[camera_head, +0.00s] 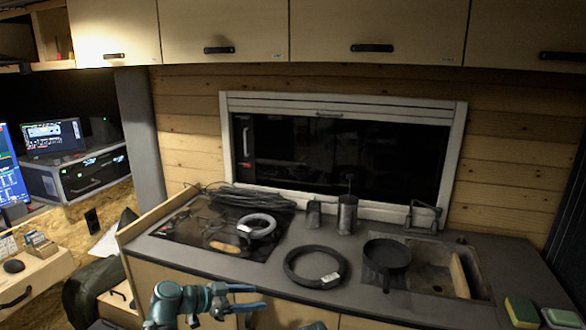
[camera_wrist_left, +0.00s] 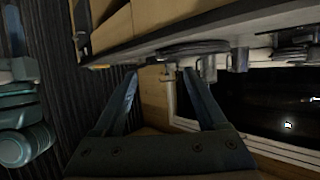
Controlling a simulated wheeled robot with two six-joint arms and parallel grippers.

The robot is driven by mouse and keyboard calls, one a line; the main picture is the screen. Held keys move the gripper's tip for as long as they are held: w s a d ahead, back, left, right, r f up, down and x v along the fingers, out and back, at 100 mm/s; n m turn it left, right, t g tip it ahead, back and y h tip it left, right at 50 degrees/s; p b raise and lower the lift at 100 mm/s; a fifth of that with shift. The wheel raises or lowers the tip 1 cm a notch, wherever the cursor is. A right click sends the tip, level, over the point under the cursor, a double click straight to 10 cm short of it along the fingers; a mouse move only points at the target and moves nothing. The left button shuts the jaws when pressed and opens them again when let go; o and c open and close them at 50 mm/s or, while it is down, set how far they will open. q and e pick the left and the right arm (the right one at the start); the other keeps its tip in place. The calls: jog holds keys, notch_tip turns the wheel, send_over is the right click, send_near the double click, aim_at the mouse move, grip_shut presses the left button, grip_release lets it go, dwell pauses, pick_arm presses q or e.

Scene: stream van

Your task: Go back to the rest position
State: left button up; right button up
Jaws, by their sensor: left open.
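My left gripper (camera_head: 258,297) is at the bottom of the head view, in front of the counter's front edge. Its two blue fingers point right, apart, with nothing between them. In the left wrist view its fingers (camera_wrist_left: 160,80) also stand apart and empty. A small teal part of my own body shows at the bottom edge of the head view.
The counter (camera_head: 265,268) holds a black coil (camera_head: 315,283), a grey coil (camera_head: 257,220), a black pan (camera_head: 387,252), dark cups (camera_head: 347,214) and a sink (camera_head: 428,270). Sponges (camera_head: 521,310) lie at right. Cabinets (camera_head: 380,30) hang above. A drawer (camera_head: 35,278) stands at left.

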pick_arm(q)
jog(key=s+d+f+n+g+y+p, duration=0.1)
jog(key=s+d+f+n+g+y, duration=0.3)
jog(key=s+d+f, duration=0.5)
jog(key=s+a+f+n+g+y+p, duration=0.1)
jog(key=s+a+f+n+g+y, duration=0.1)
jog(key=s+y, duration=0.7)
jog(key=shift+s+a+n+g, duration=0.5)
jog(key=shift+s+a+n, duration=0.65)
jog(key=shift+s+n, duration=0.1)
pick_arm(e)
notch_tip(320, 180, up, 2)
jog(key=shift+s+a+r, duration=0.1)
jog(key=shift+a+r, duration=0.05)
